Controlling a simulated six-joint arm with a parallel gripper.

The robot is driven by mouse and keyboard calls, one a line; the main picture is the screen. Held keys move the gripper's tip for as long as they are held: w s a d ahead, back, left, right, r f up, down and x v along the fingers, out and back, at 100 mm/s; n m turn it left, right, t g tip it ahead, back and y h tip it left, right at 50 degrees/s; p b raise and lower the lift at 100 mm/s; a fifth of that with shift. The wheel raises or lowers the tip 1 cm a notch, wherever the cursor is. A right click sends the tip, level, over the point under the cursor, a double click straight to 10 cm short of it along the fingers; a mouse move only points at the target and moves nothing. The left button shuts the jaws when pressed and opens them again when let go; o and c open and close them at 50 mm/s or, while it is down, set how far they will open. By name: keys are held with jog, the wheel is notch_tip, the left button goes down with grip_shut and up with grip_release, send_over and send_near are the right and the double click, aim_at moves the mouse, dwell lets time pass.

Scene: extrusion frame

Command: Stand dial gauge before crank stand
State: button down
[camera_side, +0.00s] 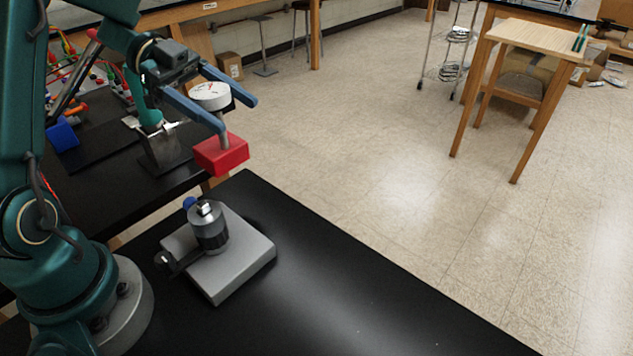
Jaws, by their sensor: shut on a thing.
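The dial gauge has a round white dial (208,92), a short grey stem and a red block base (222,154). My gripper (235,113) is shut on the dial gauge, with one blue-grey finger on each side of its dial. The gauge hangs upright in the air, its red base apart from the table, near the table's far edge in the picture. The crank stand (228,268) is a light grey plate with a dark and silver cylinder on top and a crank arm with a dark knob at its left. It sits on the black table below the gauge.
The black table top (340,300) is clear to the right of the crank stand. A second black bench (105,195) at the left carries a blue block (62,136) and other equipment. A wooden stool (535,35) stands farther off on the floor.

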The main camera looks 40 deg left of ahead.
jog(key=w+d+f, duration=0.2)
jog(key=d+f, duration=0.6)
jog(key=f, duration=0.1)
jog(key=shift+w+d, duration=0.15)
jog(key=shift+w, duration=0.1)
jog(key=shift+f, duration=0.2)
grip_release()
